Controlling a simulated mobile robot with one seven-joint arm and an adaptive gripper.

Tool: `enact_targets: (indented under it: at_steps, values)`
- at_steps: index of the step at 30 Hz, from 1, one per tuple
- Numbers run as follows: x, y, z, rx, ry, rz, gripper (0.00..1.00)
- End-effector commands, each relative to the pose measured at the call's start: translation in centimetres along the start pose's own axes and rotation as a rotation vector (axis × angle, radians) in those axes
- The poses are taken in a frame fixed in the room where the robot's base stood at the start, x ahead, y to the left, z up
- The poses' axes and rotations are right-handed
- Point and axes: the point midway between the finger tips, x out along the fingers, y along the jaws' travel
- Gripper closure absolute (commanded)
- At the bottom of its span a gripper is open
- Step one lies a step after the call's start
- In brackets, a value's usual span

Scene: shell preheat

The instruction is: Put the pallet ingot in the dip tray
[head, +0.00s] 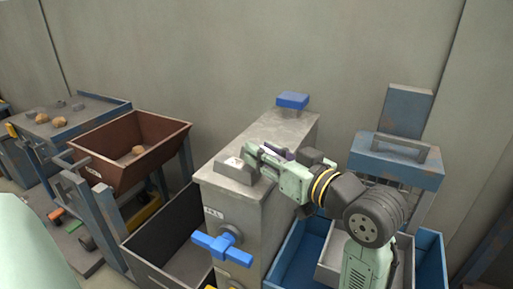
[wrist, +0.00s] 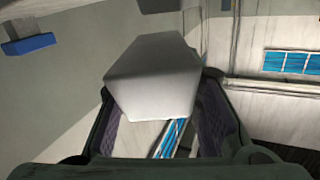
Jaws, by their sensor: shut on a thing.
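A light grey block, which looks like the ingot (head: 236,172), is at the near end of the grey cabinet's top. My gripper (head: 258,163) reaches it from the right and is shut on it. In the wrist view the ingot (wrist: 152,72) fills the space between the purple-padded fingers of my gripper (wrist: 168,112). I cannot tell whether the ingot rests on the cabinet or is just above it. No tray is clearly marked as the dip tray. A red-brown tray (head: 103,172) holding a tan lump (head: 137,151) stands to the left.
The grey cabinet (head: 256,222) has a blue valve handle (head: 222,247) in front and a blue block (head: 292,100) behind its top. A dark open bin (head: 165,265) is left of it. A blue bin (head: 432,262) is at right, with a blue rack (head: 395,160) behind.

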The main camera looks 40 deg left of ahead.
Motion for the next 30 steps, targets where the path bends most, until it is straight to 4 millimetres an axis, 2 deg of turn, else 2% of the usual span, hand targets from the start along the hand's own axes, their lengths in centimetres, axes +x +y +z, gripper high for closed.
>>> enact_targets:
  at_steps: [9, 15, 21, 30]
  values:
    - [6.8, 4.9, -0.6, 0.004, -0.002, 0.0, 1.0]
    - [10.3, 7.5, -0.7, 0.001, -0.001, -0.001, 1.0]
    - [11.6, 8.5, -0.3, 0.001, 0.0, 0.001, 1.0]
    - [11.7, 8.9, 2.9, 0.0, 0.001, 0.001, 1.0]
